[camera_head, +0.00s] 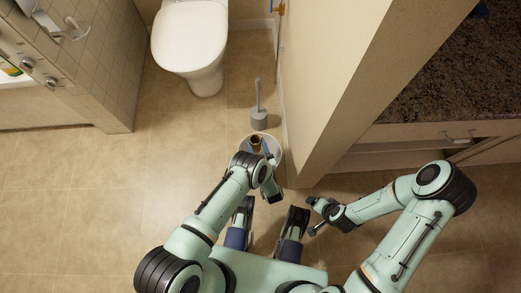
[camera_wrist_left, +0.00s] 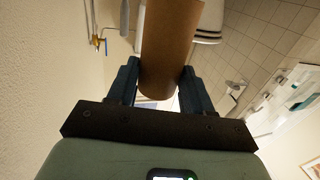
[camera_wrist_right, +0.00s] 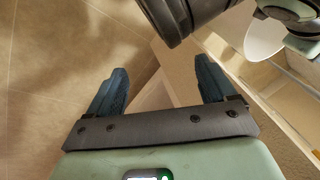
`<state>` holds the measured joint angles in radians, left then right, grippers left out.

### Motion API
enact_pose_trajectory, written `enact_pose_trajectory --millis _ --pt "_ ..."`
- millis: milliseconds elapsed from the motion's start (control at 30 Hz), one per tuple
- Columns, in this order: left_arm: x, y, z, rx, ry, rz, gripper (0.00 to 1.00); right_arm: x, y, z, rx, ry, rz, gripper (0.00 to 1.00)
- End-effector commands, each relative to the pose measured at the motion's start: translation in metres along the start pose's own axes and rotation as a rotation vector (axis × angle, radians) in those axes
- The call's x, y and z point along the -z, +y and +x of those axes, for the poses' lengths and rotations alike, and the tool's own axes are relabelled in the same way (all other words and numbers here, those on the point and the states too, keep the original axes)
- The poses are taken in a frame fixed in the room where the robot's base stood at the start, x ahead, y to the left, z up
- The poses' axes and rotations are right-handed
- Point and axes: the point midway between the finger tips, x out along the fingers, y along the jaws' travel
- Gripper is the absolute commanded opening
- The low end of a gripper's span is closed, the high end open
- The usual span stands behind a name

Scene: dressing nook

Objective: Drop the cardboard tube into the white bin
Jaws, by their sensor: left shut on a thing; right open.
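The brown cardboard tube (camera_head: 256,144) is held in my left gripper (camera_head: 263,152), which is shut on it. In the left wrist view the tube (camera_wrist_left: 168,45) stands between the two blue fingers and runs out of the top of the picture. In the head view the tube and gripper are over the white bin (camera_head: 277,146), whose rim is partly hidden by my left arm. I cannot tell how high the tube is above the rim. My right gripper (camera_head: 314,215) is open and empty, low on the right; its spread fingers show in the right wrist view (camera_wrist_right: 160,88).
A grey toilet brush in its holder (camera_head: 259,119) stands just behind the bin. A white toilet (camera_head: 192,45) is farther back. A wall edge (camera_head: 300,150) rises close on the bin's right, with a counter (camera_head: 450,75) beyond. The tiled floor (camera_head: 100,190) on the left is clear.

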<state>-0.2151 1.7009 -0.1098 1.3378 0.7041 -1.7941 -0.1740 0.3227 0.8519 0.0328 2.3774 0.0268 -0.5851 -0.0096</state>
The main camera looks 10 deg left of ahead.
Motion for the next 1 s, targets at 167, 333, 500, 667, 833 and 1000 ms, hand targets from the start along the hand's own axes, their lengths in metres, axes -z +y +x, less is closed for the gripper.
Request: enact_pose_trajectory --millis 167,333,500,667,833,1000 --pt "-0.020 0.000 0.000 0.000 -0.001 0.000 0.22 -0.012 0.017 0.019 -0.028 -0.037 0.016 0.84" --pt "-0.024 0.000 0.000 0.000 0.000 0.000 0.22 -0.016 0.022 0.023 -0.037 -0.049 0.022 0.84" --pt "-0.023 0.000 0.000 0.000 0.000 -0.001 0.22 -0.016 0.022 0.023 -0.037 -0.050 0.023 0.84" --pt "-0.023 0.000 0.000 0.000 0.000 0.000 0.80 -0.016 0.022 0.022 -0.037 -0.050 0.023 0.84" --pt "-0.023 0.000 0.000 0.000 0.000 0.000 0.80 -0.016 0.022 0.022 -0.037 -0.050 0.022 0.84" --pt "-0.021 0.000 0.000 0.000 0.000 0.000 0.80 -0.014 0.021 0.021 -0.035 -0.045 0.021 0.84"
